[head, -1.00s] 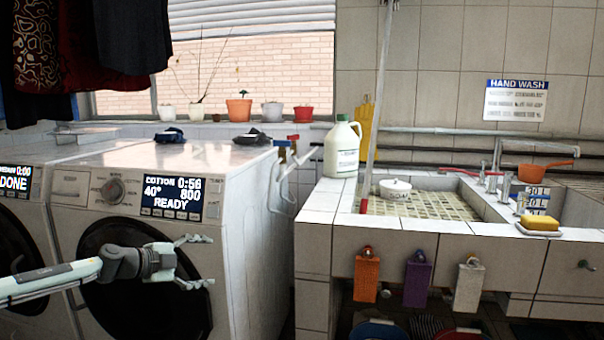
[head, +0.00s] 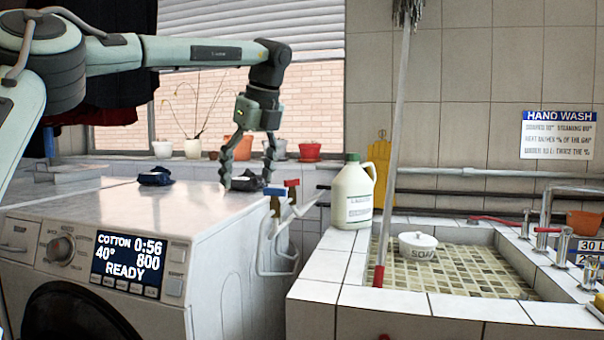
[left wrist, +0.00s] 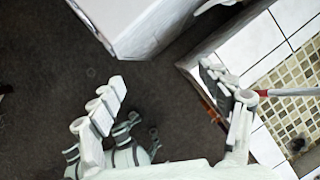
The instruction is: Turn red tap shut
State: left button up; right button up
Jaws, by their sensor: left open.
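The red tap handle (head: 291,183) sits beside the blue tap handle (head: 276,191) behind the right side of the washing machine, above hanging white hoses. My left gripper (head: 247,180) hangs fingers-down to the left of both handles in the head view, apart from the red one. Its fingers are spread and empty. In the left wrist view the open fingers (left wrist: 170,100) show over dark floor between a white appliance corner and the tiled sink edge. I cannot make out the red tap in that view.
The washing machine (head: 200,206) stands below left. A white jug (head: 352,195) stands on the tiled sink rim, with a red-tipped pole (head: 391,170) leaning beside it. Flower pots line the sill, including a red one (head: 309,151). A dark cloth (head: 245,183) lies behind the gripper.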

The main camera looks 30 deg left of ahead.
aim_at(291, 183)
jog(key=i+j, duration=0.2)
jog(key=i, duration=0.2)
jog(key=i+j, duration=0.15)
jog(key=i, duration=0.2)
jog(key=i+j, duration=0.2)
jog(key=i, duration=0.2)
